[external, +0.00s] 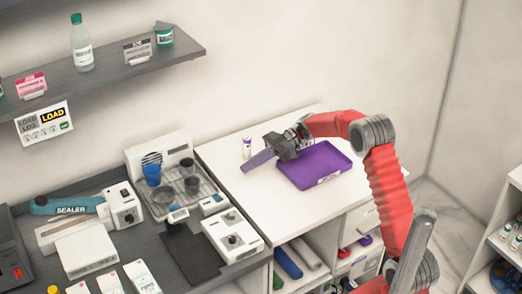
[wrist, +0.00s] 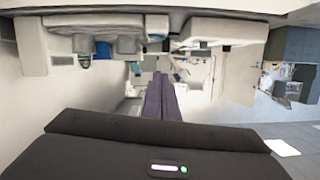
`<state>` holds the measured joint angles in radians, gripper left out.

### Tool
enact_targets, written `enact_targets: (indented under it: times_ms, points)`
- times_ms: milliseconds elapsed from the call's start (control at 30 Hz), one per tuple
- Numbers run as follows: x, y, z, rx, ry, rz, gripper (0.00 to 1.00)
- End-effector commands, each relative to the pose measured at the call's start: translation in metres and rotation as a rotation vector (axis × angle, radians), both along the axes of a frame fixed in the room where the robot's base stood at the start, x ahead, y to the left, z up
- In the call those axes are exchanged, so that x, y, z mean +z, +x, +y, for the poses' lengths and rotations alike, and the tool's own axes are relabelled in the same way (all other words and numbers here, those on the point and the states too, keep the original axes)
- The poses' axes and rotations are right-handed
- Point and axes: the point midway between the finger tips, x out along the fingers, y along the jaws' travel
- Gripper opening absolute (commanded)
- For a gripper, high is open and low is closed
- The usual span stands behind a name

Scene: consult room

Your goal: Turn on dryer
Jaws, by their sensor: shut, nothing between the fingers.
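A white unit with a round vent grille (external: 151,158) and a wire rack holding a blue cup and dark cups stands on the grey counter in the external view; it looks like the dryer. A small white box with a label (external: 213,204) sits at its front right; its switch is too small to make out. My gripper (external: 246,164) is shut and empty, pointing left above the white cabinet top, to the right of the dryer and apart from it. Its fingers lie together in the wrist view (wrist: 160,82). The dryer cannot be clearly identified in the wrist view.
A purple tray (external: 331,177) lies on the white cabinet top (external: 290,205) below my arm. A small white bottle (external: 247,148) stands behind the fingers. A white device with knobs (external: 233,238) and the sealer (external: 70,207) stand on the counter. A shelf (external: 110,73) hangs above.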

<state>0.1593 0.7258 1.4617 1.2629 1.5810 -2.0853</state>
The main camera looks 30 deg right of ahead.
Motion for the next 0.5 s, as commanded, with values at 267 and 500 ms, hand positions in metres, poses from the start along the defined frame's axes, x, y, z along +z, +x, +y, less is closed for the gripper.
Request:
enact_targets:
  times_ms: [267, 500]
  points:
    - [0.0002, 0.0005, 0.0001, 0.000, 0.002, -0.002, 0.00]
    - [-0.0016, 0.0001, 0.0080, 0.001, 0.001, -0.001, 0.00]
